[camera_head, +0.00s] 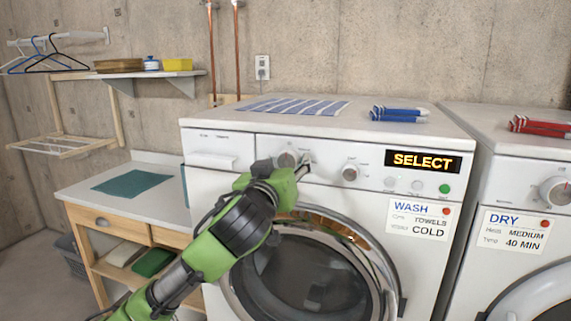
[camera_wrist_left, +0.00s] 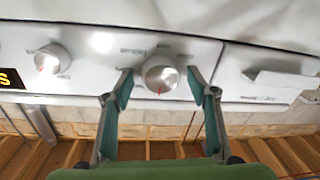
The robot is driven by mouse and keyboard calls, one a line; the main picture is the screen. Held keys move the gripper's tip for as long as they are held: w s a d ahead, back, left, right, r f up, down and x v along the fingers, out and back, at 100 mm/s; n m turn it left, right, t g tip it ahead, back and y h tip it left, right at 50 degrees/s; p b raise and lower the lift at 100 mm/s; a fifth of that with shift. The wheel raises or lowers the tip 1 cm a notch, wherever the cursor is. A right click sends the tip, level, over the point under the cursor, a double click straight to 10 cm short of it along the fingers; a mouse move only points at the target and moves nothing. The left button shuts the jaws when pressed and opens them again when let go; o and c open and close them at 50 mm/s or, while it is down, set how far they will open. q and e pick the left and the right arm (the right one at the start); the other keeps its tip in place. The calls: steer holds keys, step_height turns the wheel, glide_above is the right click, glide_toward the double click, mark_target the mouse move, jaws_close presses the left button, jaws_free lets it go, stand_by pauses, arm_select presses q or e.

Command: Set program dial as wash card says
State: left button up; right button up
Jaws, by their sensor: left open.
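The white washer (camera_head: 330,128) has two dials on its panel. The left dial (camera_head: 287,158) is partly beside my left gripper (camera_head: 303,162); a second dial (camera_head: 350,172) is to its right. In the left wrist view, whose picture is turned over, a silver dial (camera_wrist_left: 160,76) with a red mark pointing down sits between the open fingertips, with small gaps. The other dial (camera_wrist_left: 51,59) is at left there. The wash card (camera_head: 418,219) reads TOWELS and COLD; its small row labels are blurred. The display (camera_head: 423,161) reads SELECT. My right gripper is not in view.
The dryer (camera_head: 505,128) stands at right with its DRY card (camera_head: 515,231). A striped cloth (camera_head: 295,107) and blue clothes pegs (camera_head: 398,113) lie on the washer. A wooden table (camera_head: 85,191) with a green mat is at left. A green button (camera_head: 444,188) is below the display.

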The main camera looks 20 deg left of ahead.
arm_select(q)
steer(key=c, duration=1.1)
steer(key=shift+m, duration=0.3)
steer(key=m+p, duration=0.2)
steer(key=m, duration=0.1)
steer(key=shift+m, duration=0.4)
steer(key=m+p, duration=0.1)
steer(key=m, duration=0.1)
steer(key=m+p, duration=0.1)
steer(key=m, duration=0.1)
steer(key=shift+m+t+h, duration=0.3)
steer(key=shift+m, duration=0.1)
steer(key=m+p, duration=0.3)
steer(key=m, duration=0.1)
steer(key=shift+m, duration=0.3)
steer(key=m+h+p, duration=0.1)
steer(key=m+p, duration=0.1)
steer(key=m, duration=0.2)
steer(key=shift+f+m+p, duration=0.15)
steer(key=shift+m+p, duration=0.15)
steer(key=shift+a+m, duration=0.1)
steer(key=shift+m, duration=0.2)
